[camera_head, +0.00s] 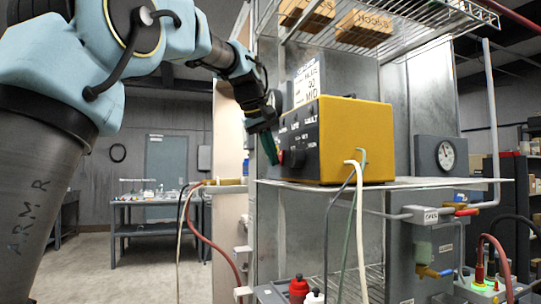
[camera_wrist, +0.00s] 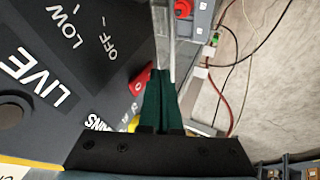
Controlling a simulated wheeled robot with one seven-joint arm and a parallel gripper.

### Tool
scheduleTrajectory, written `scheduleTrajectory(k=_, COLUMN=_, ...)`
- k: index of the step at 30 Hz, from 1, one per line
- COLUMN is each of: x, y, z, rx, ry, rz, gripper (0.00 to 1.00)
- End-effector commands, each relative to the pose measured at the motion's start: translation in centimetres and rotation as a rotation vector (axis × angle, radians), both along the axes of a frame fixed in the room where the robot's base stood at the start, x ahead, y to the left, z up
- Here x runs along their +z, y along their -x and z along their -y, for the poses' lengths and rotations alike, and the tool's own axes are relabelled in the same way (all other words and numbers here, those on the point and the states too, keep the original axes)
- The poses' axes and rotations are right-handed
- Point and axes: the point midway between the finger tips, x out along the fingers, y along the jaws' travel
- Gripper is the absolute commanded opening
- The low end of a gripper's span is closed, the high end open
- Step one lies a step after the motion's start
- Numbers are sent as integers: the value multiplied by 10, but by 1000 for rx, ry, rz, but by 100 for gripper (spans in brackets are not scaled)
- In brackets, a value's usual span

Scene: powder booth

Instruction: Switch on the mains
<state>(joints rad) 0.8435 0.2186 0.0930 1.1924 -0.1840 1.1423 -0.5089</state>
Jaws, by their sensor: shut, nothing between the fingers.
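A yellow box (camera_head: 358,140) with a dark front panel (camera_head: 300,132) stands on the shelf in the head view. The panel fills the left of the wrist view (camera_wrist: 60,60), with the words LIVE, LOW and OFF and a partly hidden label that seems to read MAINS (camera_wrist: 99,124). A red control (camera_wrist: 140,77) sticks out beside my fingers; it also shows in the head view (camera_head: 281,157). My gripper (camera_wrist: 158,75) has its green fingers together and empty, in front of the panel; its tips are by the red control. I cannot tell whether they touch it.
The wire shelf (camera_head: 440,183) carries the box, and cables (camera_head: 358,220) hang from its side. A rack with cartons (camera_head: 363,26) is above. A gauge (camera_head: 446,154) and a red-handled valve (camera_head: 466,211) are to the right. Open floor lies to the left.

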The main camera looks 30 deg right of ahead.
Motion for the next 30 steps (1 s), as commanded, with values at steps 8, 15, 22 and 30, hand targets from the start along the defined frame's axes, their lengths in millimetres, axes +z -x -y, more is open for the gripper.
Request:
scheduleTrajectory(k=8, x=-2, y=1, z=5, rx=0, ry=4, rz=0, gripper=0)
scheduleTrajectory(k=15, x=2, y=1, z=5, rx=0, ry=4, rz=0, gripper=0)
scheduleTrajectory(k=22, x=14, y=1, z=5, rx=-1, ry=6, rz=1, gripper=0)
scheduleTrajectory(k=30, x=16, y=2, z=6, rx=-2, ry=8, rz=1, gripper=0)
